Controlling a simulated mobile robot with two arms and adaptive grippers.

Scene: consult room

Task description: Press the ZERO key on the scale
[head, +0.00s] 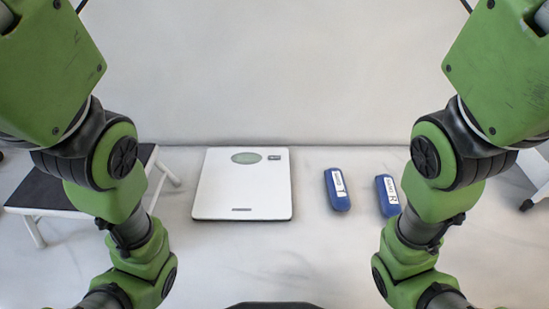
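The white scale (242,192) lies flat on the pale floor, left of the middle of the head view. It has an oval grey-green display (246,157) near its far edge. A small dark grey key (274,157) sits just right of the display; its lettering is too small to read. A dark mark shows near the scale's front edge. My two green arms come down on the left and right sides. Both leave the picture at the bottom, so neither gripper is in view. Nothing touches the scale.
Two blue rounded objects with white labels, a left one (337,190) and a right one (387,195), lie right of the scale. A step stool with a dark top (45,192) stands at the left. A plain wall rises behind. Floor in front of the scale is clear.

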